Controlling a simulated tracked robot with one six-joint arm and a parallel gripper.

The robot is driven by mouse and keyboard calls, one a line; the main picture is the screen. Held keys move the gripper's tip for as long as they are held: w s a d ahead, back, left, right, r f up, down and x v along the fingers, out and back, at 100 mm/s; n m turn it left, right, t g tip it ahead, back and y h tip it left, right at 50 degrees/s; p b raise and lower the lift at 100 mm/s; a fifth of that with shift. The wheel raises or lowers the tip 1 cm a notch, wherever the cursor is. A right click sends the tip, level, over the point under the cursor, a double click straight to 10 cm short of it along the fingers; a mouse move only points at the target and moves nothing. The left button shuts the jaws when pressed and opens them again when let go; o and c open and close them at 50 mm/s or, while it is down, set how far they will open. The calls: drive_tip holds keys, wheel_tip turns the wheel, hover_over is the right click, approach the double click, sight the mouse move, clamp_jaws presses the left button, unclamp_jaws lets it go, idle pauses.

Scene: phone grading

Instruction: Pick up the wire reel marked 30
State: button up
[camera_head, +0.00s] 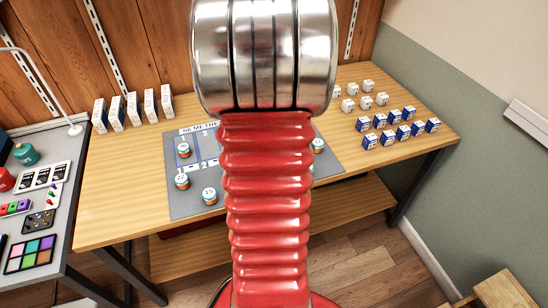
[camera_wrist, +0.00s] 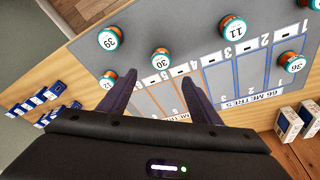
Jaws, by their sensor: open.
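The wire reel marked 30 (camera_wrist: 161,60) has a white top, a teal rim and an orange-brown side. In the wrist view it stands on the grey mat (camera_head: 183,209), just beyond my fingertips. My gripper (camera_wrist: 158,77) is open and empty, its two dark fingers pointing toward that reel, one on each side of its line. The fingers are not seen touching it. In the head view my red arm covers the middle of the mat, and I cannot make out the reel marked 30 there.
Blue-and-white boxes (camera_head: 397,132) and white boxes (camera_head: 362,95) stand at the table's right. Tall boxes (camera_head: 133,109) line the back left.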

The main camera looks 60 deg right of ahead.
drive_tip(key=shift+x, duration=3.8)
drive_tip(key=shift+a+f, duration=0.1)
drive_tip(key=shift+x, duration=2.6)
drive_tip(key=shift+a, duration=0.1)
drive_tip(key=c, duration=1.1)
